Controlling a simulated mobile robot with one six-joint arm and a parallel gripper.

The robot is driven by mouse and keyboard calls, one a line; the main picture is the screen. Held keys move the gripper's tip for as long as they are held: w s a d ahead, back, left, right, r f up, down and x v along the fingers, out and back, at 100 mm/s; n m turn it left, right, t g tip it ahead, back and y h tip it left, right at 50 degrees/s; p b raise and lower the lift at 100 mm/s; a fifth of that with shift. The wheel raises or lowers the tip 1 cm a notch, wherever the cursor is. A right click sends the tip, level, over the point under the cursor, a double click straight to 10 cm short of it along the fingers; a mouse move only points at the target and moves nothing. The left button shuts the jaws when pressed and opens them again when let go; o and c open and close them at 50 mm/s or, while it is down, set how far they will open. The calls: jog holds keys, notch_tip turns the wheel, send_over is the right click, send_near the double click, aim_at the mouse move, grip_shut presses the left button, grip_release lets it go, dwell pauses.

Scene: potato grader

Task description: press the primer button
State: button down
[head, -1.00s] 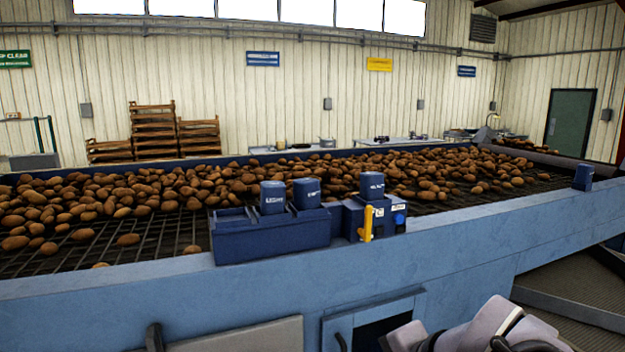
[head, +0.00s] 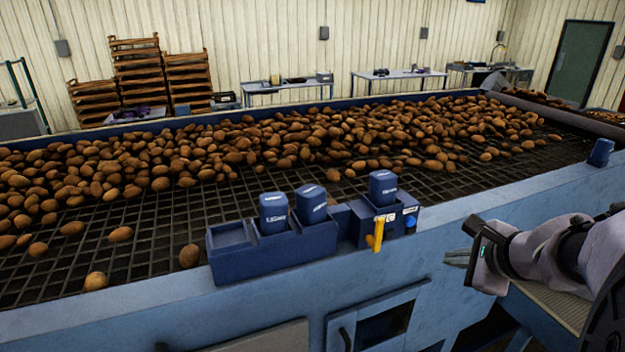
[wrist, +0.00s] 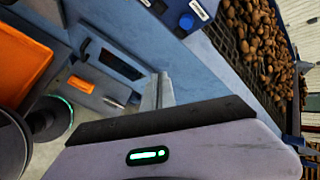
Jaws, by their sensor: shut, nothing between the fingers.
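A small dark blue control box (head: 372,222) is fixed on the near rim of the potato grader. A round blue button (head: 411,222) sits on its face, with small labels above it too small to read; the button also shows at the top of the wrist view (wrist: 186,22). A yellow lever (head: 376,235) hangs to the button's left. My gripper (head: 447,257) is shut and empty, to the right of the button and lower in the picture, apart from it. The wrist view shows the closed fingers (wrist: 158,90) in front of the blue side panel.
Potatoes (head: 250,140) cover much of the mesh bed. Space between gripper and button looks clear.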

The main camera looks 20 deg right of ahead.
jog(key=w+p, duration=0.2)
jog(key=w, duration=0.7)
jog(key=shift+w+a, duration=0.15)
jog(key=shift+a, duration=0.2)
jog(key=shift+w+f, duration=0.1)
dwell(1.7)
jog(key=shift+w, duration=0.35)
jog(key=shift+w, duration=0.45)
dwell(0.6)
jog(key=shift+s, duration=0.9)
jog(key=shift+b, duration=0.3)
jog(key=shift+s+d+b, duration=0.2)
jog(key=shift+s+b, duration=0.55)
jog(key=shift+s, duration=1.75)
